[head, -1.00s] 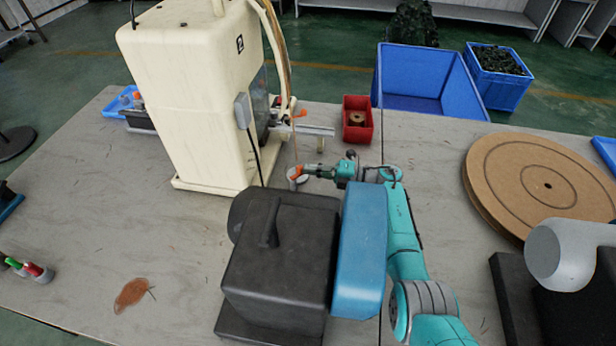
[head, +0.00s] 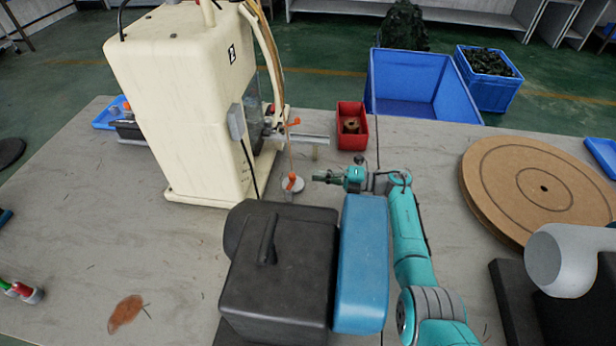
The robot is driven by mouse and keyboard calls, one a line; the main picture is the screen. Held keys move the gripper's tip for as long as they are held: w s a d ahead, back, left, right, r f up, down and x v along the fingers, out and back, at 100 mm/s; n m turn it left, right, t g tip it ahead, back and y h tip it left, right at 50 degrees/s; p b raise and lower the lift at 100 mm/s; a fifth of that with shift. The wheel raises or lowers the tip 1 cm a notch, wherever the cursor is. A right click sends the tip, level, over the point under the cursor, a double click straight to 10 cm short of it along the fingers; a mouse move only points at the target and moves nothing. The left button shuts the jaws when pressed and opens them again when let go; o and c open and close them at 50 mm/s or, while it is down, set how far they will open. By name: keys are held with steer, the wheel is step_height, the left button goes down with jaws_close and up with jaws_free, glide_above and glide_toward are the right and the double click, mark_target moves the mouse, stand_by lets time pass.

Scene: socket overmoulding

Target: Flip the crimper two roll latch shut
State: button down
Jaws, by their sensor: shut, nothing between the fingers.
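The crimper (head: 180,105) is a tall cream machine standing on the table at the left of the middle. On its right side, a small orange-tipped part (head: 291,122) stands near a pale horizontal bar (head: 302,138). Below it, a small round white piece with an orange top (head: 292,184) is by the table surface. I cannot tell which of these orange parts is the roll latch, or whether it is open or shut. My gripper (head: 316,178) is shut and empty, pointing left, a small gap to the right of the round orange-topped piece.
A red bin (head: 352,127) is behind my gripper. A large brown disc (head: 540,190) is at the right. Blue crates (head: 422,80) stand behind the table.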

steer(key=d, duration=0.5)
steer(key=s+d, duration=0.1)
steer(key=d, duration=0.1)
steer(key=shift+d, duration=0.15)
